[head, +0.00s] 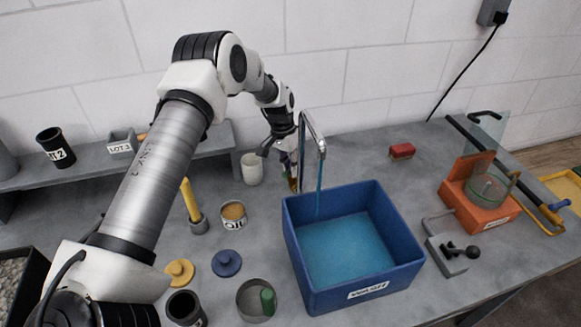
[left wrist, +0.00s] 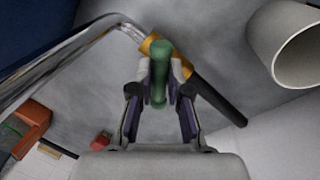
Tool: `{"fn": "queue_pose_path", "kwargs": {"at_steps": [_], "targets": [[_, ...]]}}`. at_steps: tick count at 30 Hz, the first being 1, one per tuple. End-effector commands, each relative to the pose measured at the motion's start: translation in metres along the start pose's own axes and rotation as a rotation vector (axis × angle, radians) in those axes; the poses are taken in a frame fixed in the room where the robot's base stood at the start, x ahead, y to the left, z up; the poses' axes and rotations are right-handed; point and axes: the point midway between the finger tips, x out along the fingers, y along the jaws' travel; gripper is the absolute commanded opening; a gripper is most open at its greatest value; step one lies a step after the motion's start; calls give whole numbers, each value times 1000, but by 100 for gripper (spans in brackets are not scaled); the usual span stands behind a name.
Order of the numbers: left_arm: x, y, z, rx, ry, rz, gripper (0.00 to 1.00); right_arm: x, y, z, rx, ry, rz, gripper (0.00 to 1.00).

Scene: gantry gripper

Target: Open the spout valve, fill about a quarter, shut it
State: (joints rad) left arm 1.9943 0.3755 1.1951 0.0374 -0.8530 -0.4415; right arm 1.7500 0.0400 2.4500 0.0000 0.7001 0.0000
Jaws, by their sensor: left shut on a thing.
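The chrome spout (head: 312,130) stands behind the blue tub (head: 401,232) and curves over its back edge. A thin blue stream (head: 319,188) runs from the spout into the tub. Blue water (head: 350,250) covers the tub's floor, well below the rim. My left gripper (head: 291,172) is behind the tub at the spout's base. In the left wrist view, my left gripper (left wrist: 160,88) is shut on the green valve handle (left wrist: 159,62). The handle sits at an orange collar (left wrist: 149,42) and lies at an angle to the black pipe (left wrist: 222,102). My right gripper is out of view.
A white cup (head: 252,169) stands close left of my left gripper. An open tin (head: 233,214), a blue lid (head: 226,263) and a grey round dish (head: 252,302) lie left of the tub. An orange fixture (head: 480,204) and a grey clamp (head: 446,262) stand right of it.

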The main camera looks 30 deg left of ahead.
Motion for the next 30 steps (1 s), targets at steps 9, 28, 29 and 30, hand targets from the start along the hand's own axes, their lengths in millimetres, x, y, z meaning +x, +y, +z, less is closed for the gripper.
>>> {"fn": "queue_pose_path", "kwargs": {"at_steps": [9, 28, 29, 30], "targets": [[-1, 3, 1, -293, 57, 2, 0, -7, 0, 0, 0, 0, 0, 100], [0, 6, 0, -749, 147, 0, 0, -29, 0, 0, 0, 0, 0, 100], [0, 6, 0, -759, 149, 0, 0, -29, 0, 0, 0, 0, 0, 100], [0, 6, 0, -771, 152, 0, 0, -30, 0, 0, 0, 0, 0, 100]]}}
